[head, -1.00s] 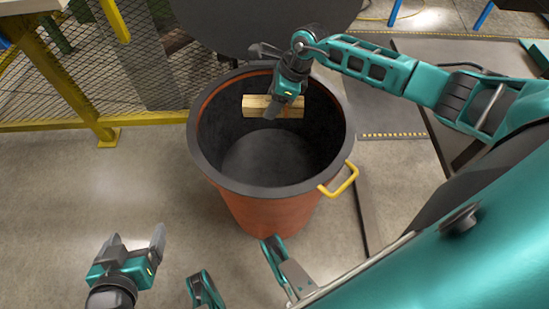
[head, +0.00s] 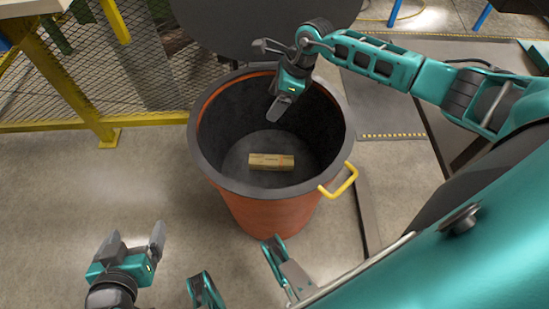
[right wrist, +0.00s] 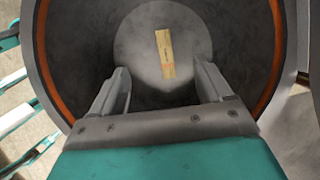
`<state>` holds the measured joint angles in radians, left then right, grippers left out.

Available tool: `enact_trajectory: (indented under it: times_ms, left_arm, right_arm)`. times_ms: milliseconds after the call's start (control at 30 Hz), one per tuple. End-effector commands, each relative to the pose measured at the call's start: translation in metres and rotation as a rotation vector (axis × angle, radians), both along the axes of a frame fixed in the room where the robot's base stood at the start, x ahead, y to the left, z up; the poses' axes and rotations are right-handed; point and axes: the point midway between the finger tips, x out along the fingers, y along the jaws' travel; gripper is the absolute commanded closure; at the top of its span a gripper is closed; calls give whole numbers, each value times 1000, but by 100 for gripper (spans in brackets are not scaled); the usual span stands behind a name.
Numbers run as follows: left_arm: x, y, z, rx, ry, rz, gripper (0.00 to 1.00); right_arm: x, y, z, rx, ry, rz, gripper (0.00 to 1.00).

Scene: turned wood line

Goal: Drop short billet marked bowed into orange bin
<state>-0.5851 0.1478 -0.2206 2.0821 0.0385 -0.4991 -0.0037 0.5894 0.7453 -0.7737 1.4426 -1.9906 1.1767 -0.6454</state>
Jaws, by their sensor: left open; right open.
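The short wooden billet (head: 271,161) lies flat on the dark floor inside the orange bin (head: 268,208). A reddish mark shows near one end of it; I cannot read any writing. In the right wrist view the billet (right wrist: 165,54) lies below and beyond the fingers, apart from them. My right gripper (head: 281,105) is over the far part of the bin's opening, open and empty. Its two spread fingers (right wrist: 162,88) show in the right wrist view. My left gripper (head: 135,245) is open and empty above the floor, left of the bin.
The bin has a thick dark rim and a yellow handle (head: 340,180) at its right. A yellow-framed mesh fence (head: 140,75) stands behind at left. A dark round surface (head: 265,25) is beyond the bin. Concrete floor (head: 100,180) is clear at left.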

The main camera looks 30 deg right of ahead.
Motion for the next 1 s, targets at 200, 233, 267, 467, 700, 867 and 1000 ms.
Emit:
enact_trajectory:
  times_ms: [200,233,267,467,700,867,1000]
  left_arm:
    - [0,3,10,5,-9,4,11]
    - [0,4,10,6,-8,3,11]
    - [-1,4,10,8,-7,3,11]
    - [-3,5,10,10,-2,3,11]
    - [-3,5,9,11,0,3,11]
    - [-3,5,9,10,1,3,11]
    - [-3,5,9,8,1,4,11]
  right_arm:
    - [-7,-14,38,-2,-3,-2,22]
    - [-7,-15,42,-2,-3,-1,22]
    - [-8,-15,45,-1,-4,-1,22]
    - [-10,-18,53,1,-3,0,22]
    - [-11,-18,53,1,-3,0,22]
    - [-11,-18,53,1,-2,0,22]
    - [-15,0,50,68,6,-7,22]
